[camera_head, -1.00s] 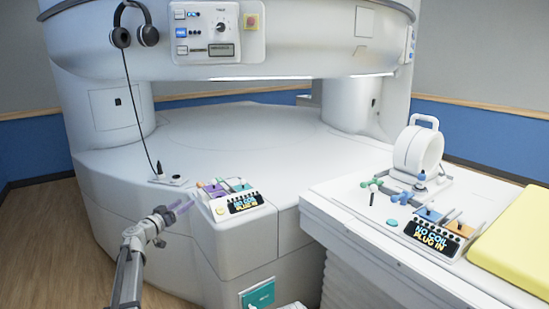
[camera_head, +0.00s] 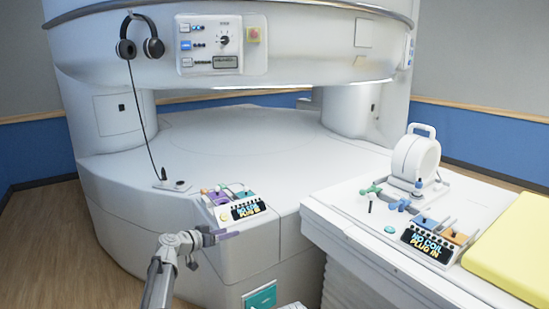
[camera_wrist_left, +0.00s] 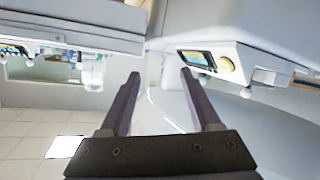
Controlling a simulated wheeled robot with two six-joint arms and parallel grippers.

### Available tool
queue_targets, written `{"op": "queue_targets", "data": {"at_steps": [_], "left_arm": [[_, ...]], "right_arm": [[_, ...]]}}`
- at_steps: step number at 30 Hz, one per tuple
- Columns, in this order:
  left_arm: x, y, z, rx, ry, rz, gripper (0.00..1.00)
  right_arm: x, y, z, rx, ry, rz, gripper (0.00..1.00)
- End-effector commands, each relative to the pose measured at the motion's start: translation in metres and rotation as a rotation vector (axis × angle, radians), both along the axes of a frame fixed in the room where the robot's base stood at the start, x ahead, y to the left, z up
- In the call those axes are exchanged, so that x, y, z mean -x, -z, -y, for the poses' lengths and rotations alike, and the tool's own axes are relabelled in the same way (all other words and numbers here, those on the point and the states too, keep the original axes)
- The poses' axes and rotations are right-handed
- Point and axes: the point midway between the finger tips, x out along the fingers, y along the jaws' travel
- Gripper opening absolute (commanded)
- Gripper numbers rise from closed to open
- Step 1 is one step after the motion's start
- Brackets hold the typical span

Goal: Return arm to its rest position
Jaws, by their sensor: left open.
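My left gripper (camera_head: 222,238) is in front of the magnet base in the head view, beside and below the left coil panel (camera_head: 238,211). Its two dark purple fingers are apart, with nothing between them. In the left wrist view the gripper (camera_wrist_left: 160,73) also shows spread and empty. A panel with a small screen and a yellow button (camera_wrist_left: 227,64) is just right of its fingertips there. The grey left arm rises from the bottom of the head view. My right gripper does not show.
The white open magnet (camera_head: 250,145) fills the back, with headphones (camera_head: 140,37) hanging at its left. The patient table (camera_head: 345,235) at right carries a second coil panel (camera_head: 427,245), a white ring coil (camera_head: 415,157) and a yellow pad (camera_head: 515,250). Wooden floor (camera_head: 50,240) at left is clear.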

Motion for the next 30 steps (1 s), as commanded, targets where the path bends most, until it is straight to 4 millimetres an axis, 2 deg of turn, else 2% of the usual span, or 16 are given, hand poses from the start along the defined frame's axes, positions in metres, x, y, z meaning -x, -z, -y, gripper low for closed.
{"op": "queue_targets", "data": {"at_steps": [1,3,5,6,8,9,11,12,15,18,21,24,30], "left_arm": [[0.023,-0.005,0.028,-0.023,0.045,-0.053,0.64],[0.055,-0.001,0.063,-0.065,0.105,-0.152,0.64],[0.089,0.005,0.092,-0.114,0.155,-0.251,0.64],[0.114,0.009,0.109,-0.154,0.182,-0.322,0.64],[0.153,0.014,0.129,-0.223,0.21,-0.435,0.64],[0.181,0.017,0.14,-0.276,0.221,-0.512,0.64],[0.223,0.02,0.149,-0.365,0.22,-0.628,0.64],[0.251,0.02,0.152,-0.429,0.208,-0.7,0.64],[0.311,0.016,0.146,-0.588,0.139,-0.851,0.64],[0.353,0.009,0.132,-0.718,0.044,-0.948,0.64],[0.379,0.0,0.119,-0.809,-0.043,-1.0,0.64],[0.392,-0.004,0.111,-0.86,-0.102,-1.024,0.64],[0.395,-0.005,0.106,-0.881,-0.132,-1.035,0.64]], "right_arm": [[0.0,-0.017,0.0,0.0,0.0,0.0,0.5],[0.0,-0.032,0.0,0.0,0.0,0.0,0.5],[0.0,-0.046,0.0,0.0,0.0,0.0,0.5],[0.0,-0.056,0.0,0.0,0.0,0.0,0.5],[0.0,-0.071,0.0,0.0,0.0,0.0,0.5],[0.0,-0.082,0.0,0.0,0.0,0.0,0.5],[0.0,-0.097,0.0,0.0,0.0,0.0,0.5],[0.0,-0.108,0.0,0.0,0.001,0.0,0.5],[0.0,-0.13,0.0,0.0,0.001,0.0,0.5],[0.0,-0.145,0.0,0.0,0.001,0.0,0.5],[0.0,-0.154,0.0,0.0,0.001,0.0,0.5],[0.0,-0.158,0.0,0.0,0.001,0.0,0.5],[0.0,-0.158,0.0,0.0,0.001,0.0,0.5]]}}
